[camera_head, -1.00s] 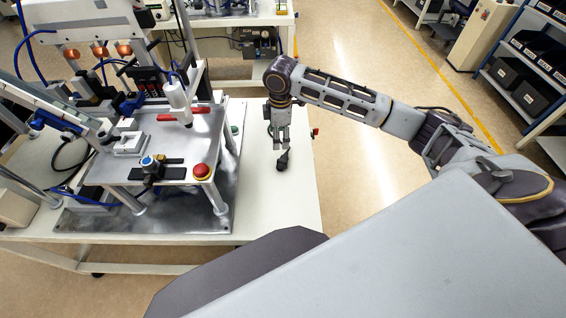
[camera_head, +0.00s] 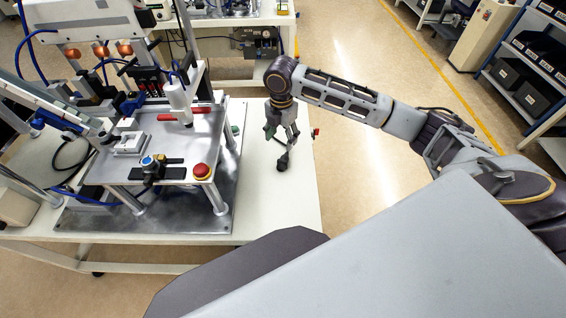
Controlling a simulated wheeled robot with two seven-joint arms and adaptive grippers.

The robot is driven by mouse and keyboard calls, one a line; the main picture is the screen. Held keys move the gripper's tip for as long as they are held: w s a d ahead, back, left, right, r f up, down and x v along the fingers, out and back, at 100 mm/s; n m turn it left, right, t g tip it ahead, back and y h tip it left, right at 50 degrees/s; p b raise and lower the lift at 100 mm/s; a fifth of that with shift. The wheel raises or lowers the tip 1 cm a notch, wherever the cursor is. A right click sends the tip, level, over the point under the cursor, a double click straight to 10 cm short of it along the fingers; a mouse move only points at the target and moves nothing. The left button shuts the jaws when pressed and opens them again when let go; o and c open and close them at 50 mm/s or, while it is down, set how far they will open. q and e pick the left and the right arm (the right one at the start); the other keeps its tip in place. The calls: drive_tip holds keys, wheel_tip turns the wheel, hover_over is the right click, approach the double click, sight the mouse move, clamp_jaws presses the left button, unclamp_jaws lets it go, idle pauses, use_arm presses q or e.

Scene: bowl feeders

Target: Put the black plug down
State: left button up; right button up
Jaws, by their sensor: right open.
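The black plug (camera_head: 283,161) is on the white table top (camera_head: 290,205), right of the metal machine plate. My right gripper (camera_head: 282,139) hangs just above the plug, pointing down. Its fingers are spread open and the plug is between or just below their tips; I cannot tell whether they touch it. My left gripper is not in view.
A machine with a raised metal plate (camera_head: 180,140), a red button (camera_head: 202,171) and a white cylinder (camera_head: 180,97) stands left of my gripper. A small red item (camera_head: 316,132) is by the table's right edge. The table front right is clear.

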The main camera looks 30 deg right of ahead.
sight(283, 159)
drive_tip(key=shift+n, duration=1.4)
wheel_tip(283, 159, down, 8)
drive_tip(key=shift+f, duration=0.3)
drive_tip(key=shift+d+f, duration=0.15)
drive_tip(key=shift+f, duration=1.15)
drive_tip(key=shift+d+f, duration=0.15)
drive_tip(key=shift+f, duration=1.15)
